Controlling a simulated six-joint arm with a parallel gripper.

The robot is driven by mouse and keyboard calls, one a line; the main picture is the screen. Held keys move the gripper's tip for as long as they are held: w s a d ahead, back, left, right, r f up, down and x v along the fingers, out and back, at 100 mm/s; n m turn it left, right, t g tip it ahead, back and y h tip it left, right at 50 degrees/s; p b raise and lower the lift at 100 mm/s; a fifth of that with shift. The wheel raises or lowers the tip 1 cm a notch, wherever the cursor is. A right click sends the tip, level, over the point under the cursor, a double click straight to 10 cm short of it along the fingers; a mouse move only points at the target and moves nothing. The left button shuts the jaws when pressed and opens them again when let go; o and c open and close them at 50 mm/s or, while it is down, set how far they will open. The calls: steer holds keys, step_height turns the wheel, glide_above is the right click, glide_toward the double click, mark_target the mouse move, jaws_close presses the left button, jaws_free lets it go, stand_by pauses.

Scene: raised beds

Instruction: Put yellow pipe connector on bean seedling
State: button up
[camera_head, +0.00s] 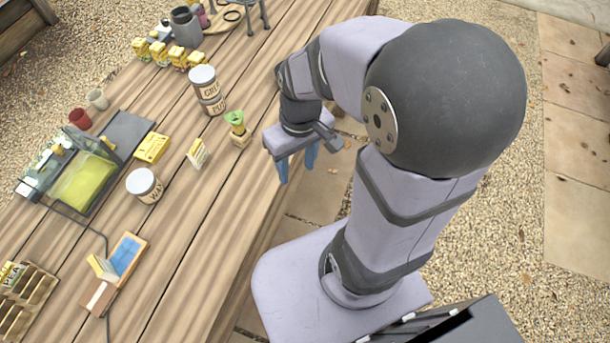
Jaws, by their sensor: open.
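A small green plant-like item (235,118) on a yellowish block base (241,137) stands upright near the table's right edge; it may be the bean seedling. Several small yellow pieces (178,57) stand in a row at the upper left; they are too small to tell whether one is the yellow pipe connector. My gripper (297,164) is open and empty, its blue fingers pointing down, just beyond the table's right edge. It is to the right of the green item and apart from it.
Two stacked labelled tins (203,76), a third tin (145,184), a yellow box (152,147) and a small upright packet (197,153) stand on the wooden table (190,255). A clear case (66,190) sits at left. The table's near right part is bare.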

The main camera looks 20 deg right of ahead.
steer(key=shift+s+d+f+m+h, duration=0.1)
steer(key=shift+s+f+m+h, duration=0.05)
steer(key=shift+s+m, duration=0.3)
steer(key=shift+s+d+f+m+h, duration=0.1)
steer(key=shift+s+f+m, duration=0.1)
steer(key=shift+s, duration=0.4)
steer(key=shift+s+d+f+m+h, duration=0.1)
steer(key=shift+s+m+h, duration=0.05)
steer(key=shift+s+m, duration=0.3)
